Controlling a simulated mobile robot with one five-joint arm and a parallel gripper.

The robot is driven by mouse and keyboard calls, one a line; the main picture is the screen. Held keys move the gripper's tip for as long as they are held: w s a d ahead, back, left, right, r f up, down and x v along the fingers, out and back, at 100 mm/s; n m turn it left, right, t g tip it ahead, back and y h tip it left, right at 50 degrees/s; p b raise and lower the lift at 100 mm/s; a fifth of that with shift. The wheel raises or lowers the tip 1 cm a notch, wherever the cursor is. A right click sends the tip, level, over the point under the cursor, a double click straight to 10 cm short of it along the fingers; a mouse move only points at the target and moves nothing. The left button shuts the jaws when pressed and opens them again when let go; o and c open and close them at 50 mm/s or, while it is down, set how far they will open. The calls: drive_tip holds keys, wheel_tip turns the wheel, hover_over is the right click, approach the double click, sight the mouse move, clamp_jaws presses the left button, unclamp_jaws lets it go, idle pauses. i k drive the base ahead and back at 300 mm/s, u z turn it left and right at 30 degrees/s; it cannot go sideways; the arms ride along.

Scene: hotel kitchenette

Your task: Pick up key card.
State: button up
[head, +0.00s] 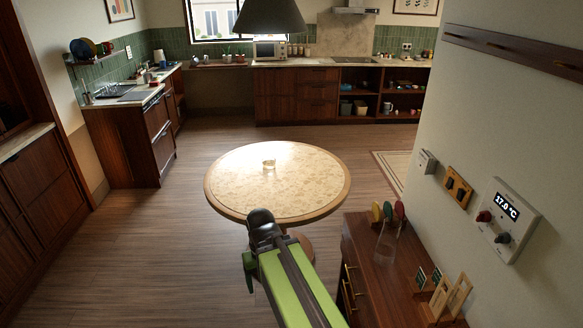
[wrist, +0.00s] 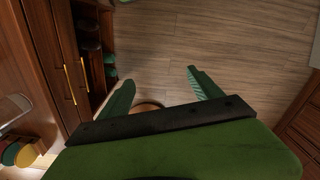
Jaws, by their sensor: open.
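No key card can be made out for certain. Two small dark green cards (head: 421,278) stand by a light wooden rack (head: 440,298) on the sideboard at the lower right of the head view; I cannot tell whether either is the key card. My gripper (wrist: 160,76) is open and empty in the wrist view, its two green fingers spread over wooden floor.
The sideboard (head: 372,262) also carries a clear holder with colourful round-ended items (head: 388,212). A thermostat panel (head: 502,221) is on the right wall. Floor (head: 120,235) left of the table is clear.

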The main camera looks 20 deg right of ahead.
sight(436, 276)
drive_tip(key=z, duration=1.1)
drive_tip(key=k, duration=0.35)
drive_tip(key=u, duration=1.45)
drive_tip(key=i, duration=1)
